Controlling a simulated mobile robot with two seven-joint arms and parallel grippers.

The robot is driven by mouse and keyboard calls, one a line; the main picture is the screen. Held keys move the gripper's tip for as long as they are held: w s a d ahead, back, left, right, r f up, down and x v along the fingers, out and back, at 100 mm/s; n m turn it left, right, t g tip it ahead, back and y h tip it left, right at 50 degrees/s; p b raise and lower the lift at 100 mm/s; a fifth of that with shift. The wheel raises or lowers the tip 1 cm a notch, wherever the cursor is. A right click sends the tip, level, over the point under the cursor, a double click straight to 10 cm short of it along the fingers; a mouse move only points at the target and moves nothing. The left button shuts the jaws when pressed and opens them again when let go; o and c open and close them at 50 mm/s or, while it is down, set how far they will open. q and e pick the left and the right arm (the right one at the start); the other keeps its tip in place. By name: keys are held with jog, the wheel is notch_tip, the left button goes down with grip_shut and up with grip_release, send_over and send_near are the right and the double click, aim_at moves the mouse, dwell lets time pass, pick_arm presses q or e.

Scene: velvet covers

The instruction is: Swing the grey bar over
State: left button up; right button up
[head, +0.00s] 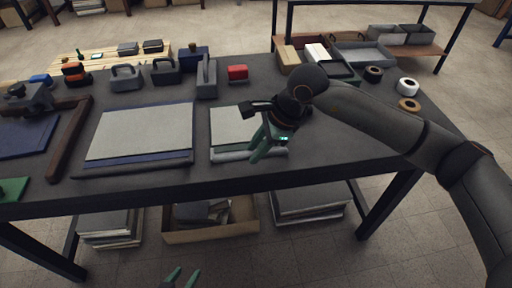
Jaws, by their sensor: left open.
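A light grey bar (229,156) lies along the front edge of a small pale panel (228,128) with a blue border, at the middle of the table. My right gripper (256,152), with green fingers, reaches down over the right part of this panel and bar and hides some of both. I cannot tell whether its fingers touch the bar or how far apart they are. My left gripper (182,279) shows only as two green fingertips at the bottom edge. They are apart, with nothing between them, below the table's front edge.
A larger pale panel (142,132) lies to the left, beside a brown bar (70,138). Bare tabletop (345,145) shows at right.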

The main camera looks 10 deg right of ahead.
grip_shut()
dwell(1.0)
